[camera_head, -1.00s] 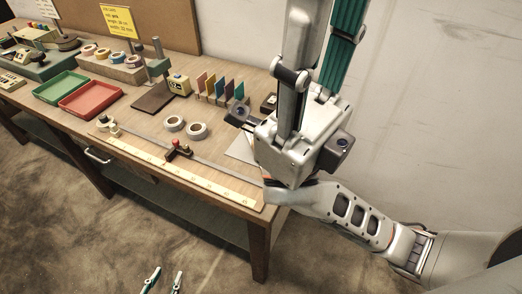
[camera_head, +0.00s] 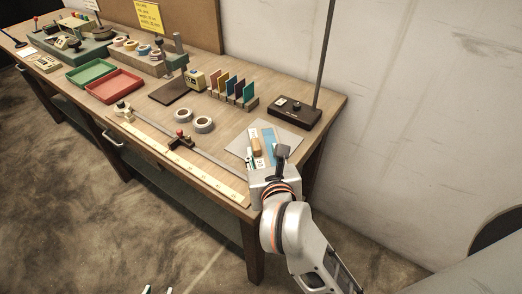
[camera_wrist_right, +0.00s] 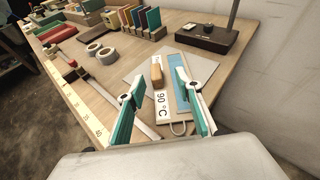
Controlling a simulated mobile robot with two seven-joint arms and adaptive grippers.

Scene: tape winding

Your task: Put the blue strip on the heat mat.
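A light blue strip (camera_head: 269,137) lies flat on a grey sheet (camera_head: 238,140) at the table's near right corner. It also shows in the right wrist view (camera_wrist_right: 179,97), partly behind a finger. Beside it are a small wooden block (camera_wrist_right: 157,73) and a white "90 °C" label (camera_wrist_right: 161,104). I cannot tell for sure which surface is the heat mat. My right gripper (camera_wrist_right: 158,80) is open above the sheet, its teal fingers either side of the block and label; no object is visibly held. My left gripper (camera_head: 158,290) shows only fingertips at the bottom edge, apart.
A black base with a pole (camera_head: 291,112) stands behind the sheet. To the left are a rack of coloured cards (camera_head: 232,94), two tape rolls (camera_head: 203,124), a dark plate (camera_head: 169,91), a red tray (camera_head: 114,86) and a green tray (camera_head: 91,72). A ruler (camera_head: 190,168) lines the front edge.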

